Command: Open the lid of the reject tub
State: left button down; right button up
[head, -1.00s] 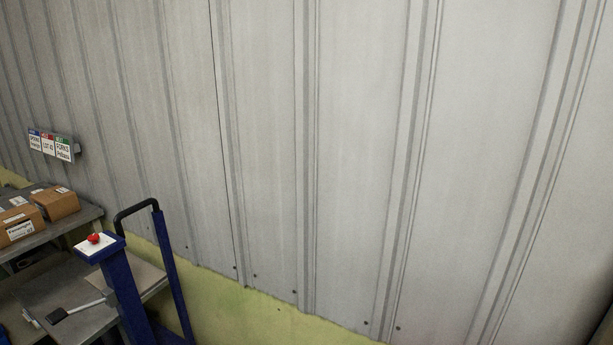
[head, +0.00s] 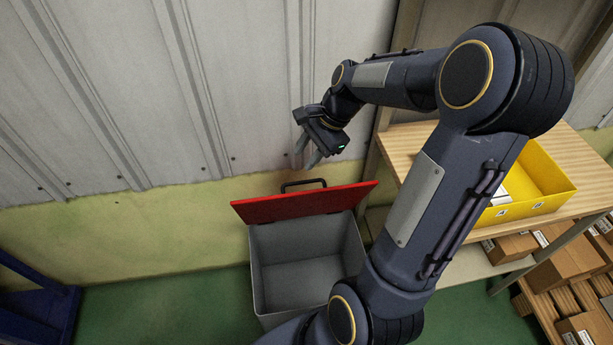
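The reject tub (head: 272,290) is a grey, square-sided bin on the green floor by the wall. Its red lid (head: 305,204) stands raised at the back of the tub, and the grey inside shows, with no contents visible. A black handle (head: 303,183) shows beyond the lid's upper edge. My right gripper (head: 306,153) is above and behind the lid, apart from the handle in the picture. Its two fingers point down and are spread, with nothing between them. My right arm hides the tub's front right part. My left gripper is out of view.
A wooden-topped bench (head: 405,140) stands at the right with a yellow tray (head: 545,185) on it. A blue frame (head: 35,310) is at the lower left. Green floor lies free left of the tub.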

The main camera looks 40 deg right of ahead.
aim_at(307, 181)
jog(key=w+d+f+m, duration=0.1)
jog(key=d+f, duration=0.1)
jog(key=f, duration=0.1)
jog(key=w+d+f+m, duration=0.1)
jog(key=d+f+m, duration=0.1)
jog(key=f, duration=0.1)
jog(key=w+d+f+m+b, duration=0.1)
jog(key=d+f+m, duration=0.1)
jog(key=shift+w+d+f+g, duration=0.2)
jog(key=shift+w+f+g, duration=0.05)
jog(key=shift+f+g, duration=0.15)
jog(key=x, duration=0.7)
jog(key=shift+a+f, duration=0.1)
jog(key=shift+f, duration=0.1)
jog(key=shift+c, duration=0.4)
grip_shut()
